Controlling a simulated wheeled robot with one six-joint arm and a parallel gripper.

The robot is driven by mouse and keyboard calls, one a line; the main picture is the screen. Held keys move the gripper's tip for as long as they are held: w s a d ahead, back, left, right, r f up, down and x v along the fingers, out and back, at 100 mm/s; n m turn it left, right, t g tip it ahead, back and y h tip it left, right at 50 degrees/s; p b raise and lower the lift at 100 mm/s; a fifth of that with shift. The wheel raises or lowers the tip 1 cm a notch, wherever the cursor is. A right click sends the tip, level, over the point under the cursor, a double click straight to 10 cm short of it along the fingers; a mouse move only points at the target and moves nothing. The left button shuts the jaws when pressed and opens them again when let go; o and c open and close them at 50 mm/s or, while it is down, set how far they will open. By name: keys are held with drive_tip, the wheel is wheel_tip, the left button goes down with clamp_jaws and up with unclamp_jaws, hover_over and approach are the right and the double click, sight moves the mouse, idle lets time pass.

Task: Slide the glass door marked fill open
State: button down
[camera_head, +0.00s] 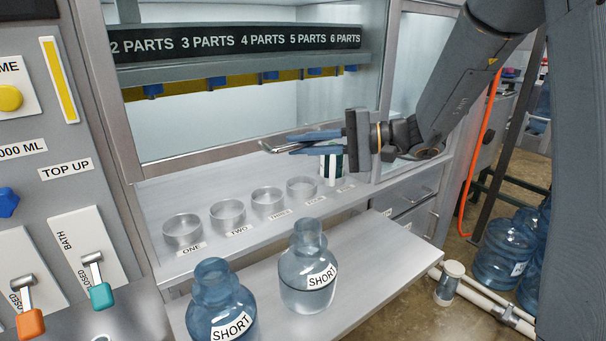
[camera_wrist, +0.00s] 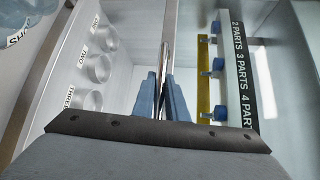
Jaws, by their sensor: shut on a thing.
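The glass door (camera_head: 250,110) is a clear pane in a metal frame in front of the cabinet, in the head view. No fill mark is readable on it. Its lower metal rail (camera_head: 200,155) runs across below the shelf. My gripper (camera_head: 290,142) reaches in from the right along this rail, fingers pointing left. In the wrist view the blue fingers (camera_wrist: 160,98) are close together around a thin bright metal bar (camera_wrist: 166,45), seemingly part of the door's lower frame. The exact contact is partly hidden by the fingers.
Several clear cups (camera_head: 228,212) stand on the ledge below the door. Two blue jugs marked SHORT (camera_head: 308,268) stand on the front shelf. A panel with levers (camera_head: 100,290) is at the left. A jar-like container (camera_head: 331,165) stands behind the gripper.

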wheel_tip(320, 180, up, 13)
drive_tip(key=p, duration=0.3)
drive_tip(key=c, duration=1.8)
unclamp_jaws()
drive_tip(key=shift+f, duration=0.1)
drive_tip(key=shift+o, duration=0.2)
drive_tip(key=shift+d, duration=0.1)
drive_tip(key=b+v, duration=0.2)
drive_tip(key=v, duration=0.5)
drive_tip(key=shift+d, duration=0.35)
drive_tip(key=shift+s, duration=0.1)
